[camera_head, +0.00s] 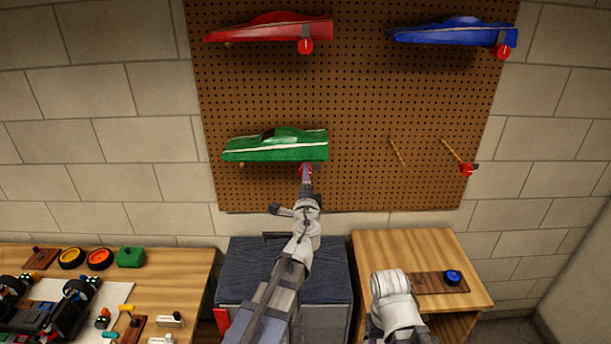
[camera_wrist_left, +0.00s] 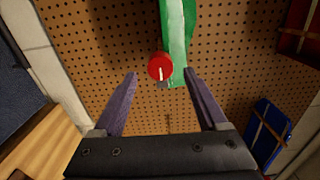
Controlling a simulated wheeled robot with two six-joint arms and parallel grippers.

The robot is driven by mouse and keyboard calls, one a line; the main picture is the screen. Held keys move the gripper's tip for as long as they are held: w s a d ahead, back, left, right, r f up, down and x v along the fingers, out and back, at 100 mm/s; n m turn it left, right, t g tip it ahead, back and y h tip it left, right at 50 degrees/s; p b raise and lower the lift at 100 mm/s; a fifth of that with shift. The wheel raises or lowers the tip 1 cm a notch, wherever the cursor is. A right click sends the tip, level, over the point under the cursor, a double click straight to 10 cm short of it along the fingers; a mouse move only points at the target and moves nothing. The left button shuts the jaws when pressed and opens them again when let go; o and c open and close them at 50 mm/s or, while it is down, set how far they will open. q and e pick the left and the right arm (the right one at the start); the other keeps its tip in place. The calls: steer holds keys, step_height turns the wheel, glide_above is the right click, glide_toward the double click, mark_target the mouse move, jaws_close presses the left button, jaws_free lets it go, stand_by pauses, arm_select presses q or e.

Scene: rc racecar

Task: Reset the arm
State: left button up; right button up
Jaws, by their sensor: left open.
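My left gripper (camera_head: 306,178) is raised at the pegboard, just below the right end of the green car body (camera_head: 275,148). In the left wrist view its fingers (camera_wrist_left: 160,74) are open, with a red knob (camera_wrist_left: 160,66) showing between and beyond the tips. I cannot tell whether a finger touches the knob. The green body (camera_wrist_left: 177,30) hangs on the pegboard and nothing is held in the jaws. A white rounded part of my right arm shows low at the right in the head view; its gripper is not visible.
The pegboard (camera_head: 350,100) also carries a red car body (camera_head: 270,30), a blue car body (camera_head: 450,33) and two empty pegs (camera_head: 453,151). A wooden bench (camera_head: 180,270) with parts is at left, a dark-topped cabinet (camera_head: 250,265) in the middle, a small wooden table (camera_head: 400,247) at right.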

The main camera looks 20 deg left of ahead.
arm_select(q)
steer(key=v, duration=0.3)
steer(key=s+d+f+n+g+b, duration=0.1)
steer(key=s+f+n+g+b, duration=0.2)
steer(key=f, duration=0.4)
steer(key=s+d+f+n+g+y+b, duration=0.1)
steer(key=s+f+n+g, duration=0.3)
steer(key=f, duration=0.3)
steer(key=s+f+n+g+b, duration=0.2)
steer(key=s+f+n+g, duration=0.1)
steer(key=s+f, duration=0.25)
steer(key=s+d+f+g+h+b, duration=0.1)
steer(key=s+d+f+g+h, duration=0.1)
steer(key=s+d+f, duration=0.4)
steer(key=s+d+f+n+g+h+b, duration=0.1)
steer(key=s+d+f+g+h+b, duration=0.1)
steer(key=s+d+f+g, duration=0.3)
steer(key=s+d, duration=0.1)
steer(key=s, duration=0.3)
steer(key=shift+s+d+f+g+h, duration=0.3)
steer(key=shift+s+f+h, duration=0.1)
